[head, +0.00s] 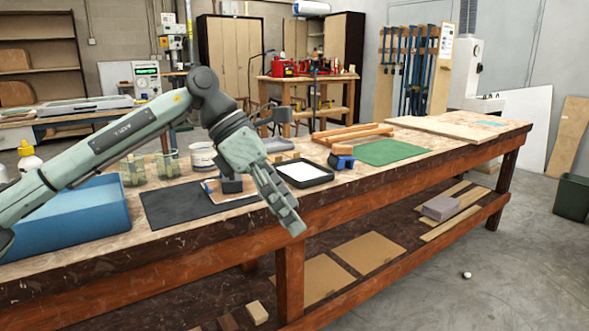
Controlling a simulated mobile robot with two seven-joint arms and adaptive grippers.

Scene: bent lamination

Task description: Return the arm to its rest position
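My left arm comes in from the left, bends at a dark joint and slopes down over the front edge of the workbench (400,179). Its pale green-grey end part, with my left gripper (287,207), hangs in front of the bench edge. No object shows in it, and I cannot make out whether its fingers are apart. My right arm and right gripper are not in view.
The bench holds a blue bin (65,222), a dark mat (165,207), a black-rimmed tray (322,178), a blue-handled tool (341,160), wooden pieces (350,132) and a green mat (388,152). A lower shelf holds boards (368,252). Floor at the right is mostly clear.

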